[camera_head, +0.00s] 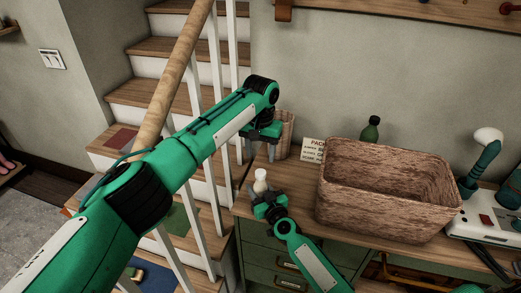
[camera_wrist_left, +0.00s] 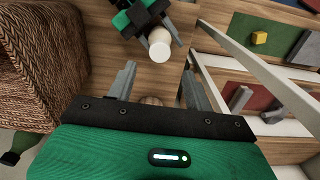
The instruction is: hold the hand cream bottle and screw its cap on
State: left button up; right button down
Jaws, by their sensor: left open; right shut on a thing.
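The hand cream bottle (camera_head: 260,183) is small and pale and stands upright in my right gripper (camera_head: 268,203), which is shut on it over the bench. In the left wrist view the bottle (camera_wrist_left: 160,43) shows its round white top beside the dark right gripper (camera_wrist_left: 152,28). I cannot tell whether that top is a cap. My left gripper (camera_head: 262,152) is above and behind the bottle, apart from it, pointing down. Its fingers (camera_wrist_left: 158,88) are open. A small brown round shape (camera_wrist_left: 151,101) lies between them, partly hidden by the gripper body; I cannot tell whether it is the cap.
A large woven basket (camera_head: 385,205) stands right of the bottle. A small wicker bin (camera_head: 288,132), a card (camera_head: 312,150) and a green bottle (camera_head: 370,129) are behind. A white appliance (camera_head: 485,221) is far right. Stair railings (camera_head: 229,50) rise at the bench's left.

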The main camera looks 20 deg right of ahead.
aim_at(260, 172)
pick_arm(q)
jog(key=n, duration=0.5)
jog(key=shift+r, duration=0.2)
jog(key=shift+f, duration=4.05)
jog(key=c, duration=1)
